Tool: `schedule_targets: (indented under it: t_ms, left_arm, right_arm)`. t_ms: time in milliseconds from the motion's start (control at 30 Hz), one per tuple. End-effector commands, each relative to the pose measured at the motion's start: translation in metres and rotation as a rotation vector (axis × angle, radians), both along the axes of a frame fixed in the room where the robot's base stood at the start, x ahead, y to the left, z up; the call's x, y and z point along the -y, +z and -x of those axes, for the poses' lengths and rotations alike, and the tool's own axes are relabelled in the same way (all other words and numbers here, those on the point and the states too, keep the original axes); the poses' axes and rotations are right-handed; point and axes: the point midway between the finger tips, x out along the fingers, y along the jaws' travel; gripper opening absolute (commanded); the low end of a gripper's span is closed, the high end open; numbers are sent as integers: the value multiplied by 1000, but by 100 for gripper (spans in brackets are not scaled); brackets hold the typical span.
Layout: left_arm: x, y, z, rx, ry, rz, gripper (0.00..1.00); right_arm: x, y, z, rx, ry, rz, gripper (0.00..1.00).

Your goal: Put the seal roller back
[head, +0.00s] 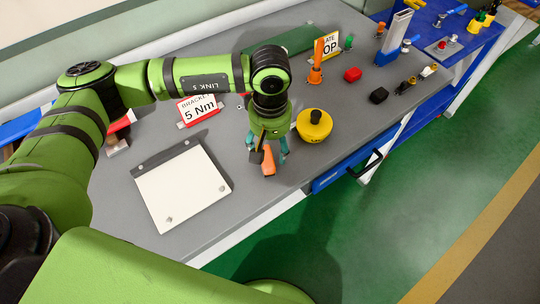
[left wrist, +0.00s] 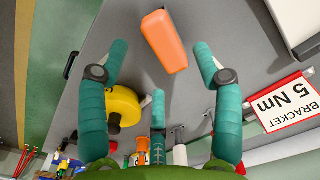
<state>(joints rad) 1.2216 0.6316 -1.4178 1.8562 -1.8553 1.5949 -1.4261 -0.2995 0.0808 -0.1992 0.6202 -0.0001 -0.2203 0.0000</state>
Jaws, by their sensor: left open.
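An orange handle-like piece (head: 268,161) is at my left gripper (head: 268,150), low over the grey bench; a dark part shows beside it. I cannot tell for sure that it is the seal roller. In the left wrist view the orange piece (left wrist: 165,40) lies between and beyond the spread teal fingers of the left gripper (left wrist: 158,64). The fingers are open, with gaps to the piece. Its far end and any roller are not clear there. My right gripper is not in view.
A round yellow object (head: 314,127) stands close right of the gripper. A white plate (head: 182,188) lies left. A "BRACKET 5 Nm" sign (head: 198,109) stands behind. An upright orange-handled tool (head: 315,73), red block (head: 352,74) and black block (head: 378,95) are farther right. The front bench strip is clear.

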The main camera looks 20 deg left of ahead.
Motion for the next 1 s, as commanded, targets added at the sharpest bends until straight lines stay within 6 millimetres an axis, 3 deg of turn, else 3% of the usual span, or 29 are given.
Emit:
schedule_targets:
  t_ms: [200,400,1000]
  left_arm:
    - [0,43,0,5,-1,1,66]
    - [0,67,0,1,-1,0,66]
    - [0,72,1,-1,-1,0,66]
  right_arm:
    - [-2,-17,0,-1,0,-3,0]
    - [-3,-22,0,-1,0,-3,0]
    - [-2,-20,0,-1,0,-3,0]
